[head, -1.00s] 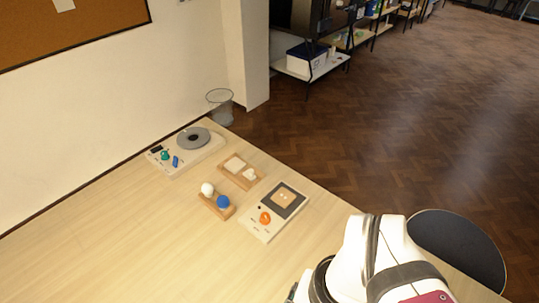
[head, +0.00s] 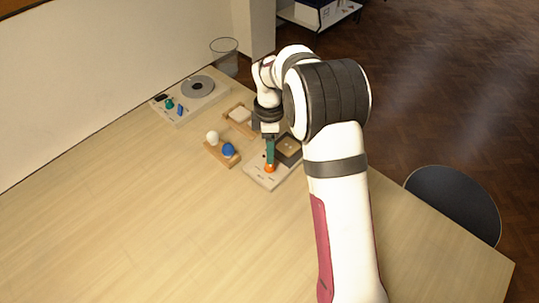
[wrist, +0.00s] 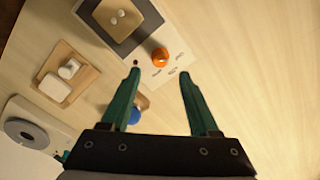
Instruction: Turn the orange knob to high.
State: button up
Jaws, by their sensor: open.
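The orange knob (head: 270,169) sits on a pale control box (head: 259,179) beside a dark square plate (head: 289,147). In the wrist view the orange knob (wrist: 160,55) lies just past my open fingertips, roughly centred between them. Small printed marks surround it, too small to read, and I cannot tell which mark it points to. My gripper (head: 270,163) points down close over the knob; in the wrist view its green fingers (wrist: 160,75) are apart with nothing between them. I cannot tell whether the tips touch the knob.
A wooden holder (head: 233,161) with a white ball (head: 213,138) and a blue ball (head: 229,150) stands left of the box. A wooden tray (head: 235,124) lies behind. A device with a grey disc (head: 198,86) stands farther back. The table's front left is clear.

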aim_at(270, 166)
notch_tip(270, 166, down, 6)
jog(key=shift+f, duration=0.2)
jog(key=shift+c, duration=0.3)
grip_shut()
